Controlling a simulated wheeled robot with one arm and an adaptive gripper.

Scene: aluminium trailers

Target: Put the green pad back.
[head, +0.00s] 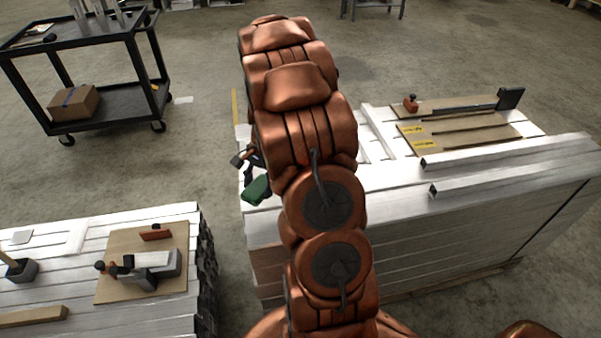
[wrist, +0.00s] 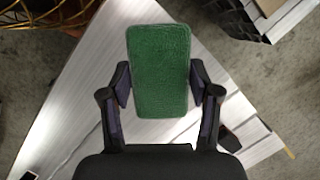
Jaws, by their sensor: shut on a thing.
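The green pad (wrist: 159,70) is a flat, rounded rectangle. In the wrist view it sits between the two black fingers of my gripper (wrist: 160,88), which are shut on its long sides. In the head view the green pad (head: 256,190) shows at the left edge of the right-hand aluminium stack (head: 400,178), beside my arm. My gripper (head: 248,170) is partly hidden there behind my arm. I cannot tell whether the pad touches the stack's top or hangs just above it.
Boards with a long black-handled tool (head: 450,106) lie on the right stack, near loose bars (head: 510,150). The left stack (head: 60,240) carries a brown board (head: 112,285) with a clamp-like tool (head: 150,265). A black cart (head: 100,100) holds a cardboard box (head: 75,102). Floor lies between.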

